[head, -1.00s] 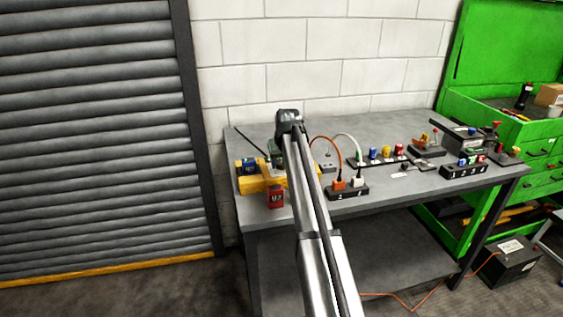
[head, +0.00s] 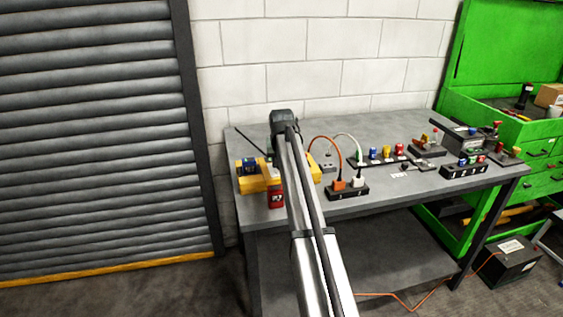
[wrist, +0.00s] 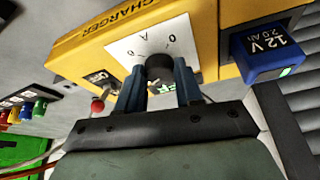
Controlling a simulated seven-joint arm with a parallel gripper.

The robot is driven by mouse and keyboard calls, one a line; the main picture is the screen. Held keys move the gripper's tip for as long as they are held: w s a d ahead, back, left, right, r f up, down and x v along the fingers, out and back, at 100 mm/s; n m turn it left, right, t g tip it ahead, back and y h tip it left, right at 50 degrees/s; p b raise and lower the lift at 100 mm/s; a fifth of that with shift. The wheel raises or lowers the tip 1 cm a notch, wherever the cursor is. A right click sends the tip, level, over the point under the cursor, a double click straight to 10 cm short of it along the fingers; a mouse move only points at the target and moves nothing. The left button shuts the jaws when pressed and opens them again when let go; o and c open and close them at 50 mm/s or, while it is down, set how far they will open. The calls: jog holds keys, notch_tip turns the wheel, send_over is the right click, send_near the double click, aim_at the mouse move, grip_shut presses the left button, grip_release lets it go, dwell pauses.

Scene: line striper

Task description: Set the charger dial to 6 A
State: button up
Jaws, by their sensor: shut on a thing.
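The yellow charger (wrist: 85,45) fills the upper middle of the wrist view. Its white dial plate (wrist: 125,48) carries a scale marked A, with some figures partly hidden. The black dial knob (wrist: 160,65) sits between the two blue fingers of my gripper (wrist: 160,82), which is shut on it. The knob's pointer cannot be made out, so its setting is unclear. Green lit characters show in part between the fingers. In the head view the charger (head: 250,184) lies at the bench's left end, and my arm hides my fingers and the dial.
A blue 12 V battery (wrist: 262,50) sits at the charger's right in the wrist view. A small switch (wrist: 102,80) and a red-topped part (wrist: 97,105) are left of my fingers. A power strip with plugs (head: 347,192) stands right of my arm on the grey bench (head: 420,200).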

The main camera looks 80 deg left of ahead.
jog(key=m, duration=0.2)
jog(key=m+t, duration=0.1)
jog(key=shift+s+a+m, duration=0.15)
jog(key=shift+m, duration=0.25)
jog(key=m+t, duration=0.1)
jog(key=m, duration=0.1)
jog(key=m+h, duration=0.1)
jog(key=m, duration=0.1)
jog(key=shift+s+a+m+t+h, duration=0.15)
jog(key=shift+m+t+h, duration=0.15)
jog(key=shift+t, duration=0.1)
jog(key=m+h, duration=0.1)
jog(key=m, duration=0.2)
jog(key=shift+a, duration=0.1)
jog(key=shift+a+m+t+h, duration=0.15)
jog(key=shift+m+h, duration=0.3)
jog(key=shift+m, duration=0.55)
jog(key=shift+d+m+t+h, duration=0.15)
jog(key=shift+m+h, duration=0.3)
jog(key=shift+m, duration=0.55)
jog(key=o, duration=1)
jog(key=shift+o, duration=0.2)
jog(key=v, duration=1.4)
